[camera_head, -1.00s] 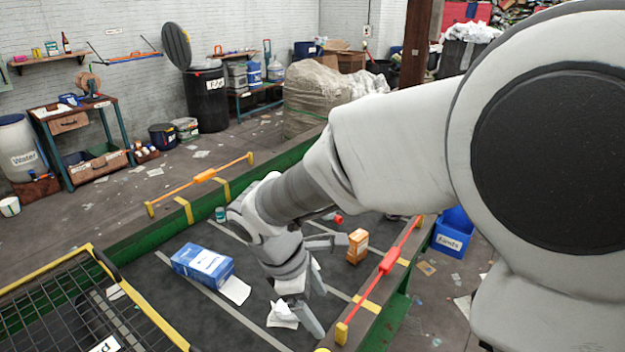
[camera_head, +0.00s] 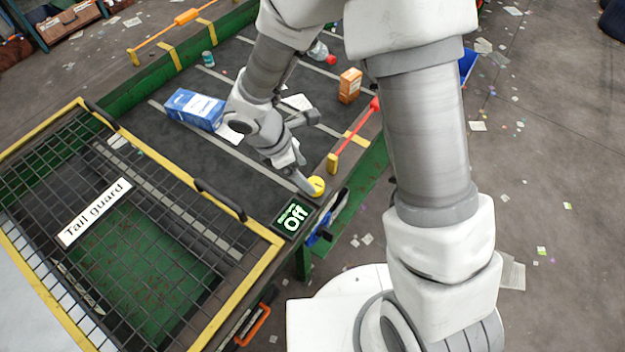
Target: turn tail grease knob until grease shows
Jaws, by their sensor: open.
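I cannot pick out the tail grease knob for certain, and no grease shows. A blue fitting (camera_head: 320,233) sits on the outer side of the belt frame, below the corner display, partly in shadow. A round yellow piece (camera_head: 317,187) sits on the frame's top at that corner. My gripper (camera_head: 311,154) is open and empty over the belt's near right end. One finger reaches down beside the yellow piece; I cannot tell if they touch. The blue fitting is apart from the gripper, lower and slightly right.
A mesh tail guard (camera_head: 95,213) with a yellow frame covers the near left. A lit display (camera_head: 292,217) reads "Off". A blue box (camera_head: 195,109), an orange carton (camera_head: 350,85) and a clear bottle (camera_head: 319,52) lie on the belt (camera_head: 190,150). Floor at right is mostly open.

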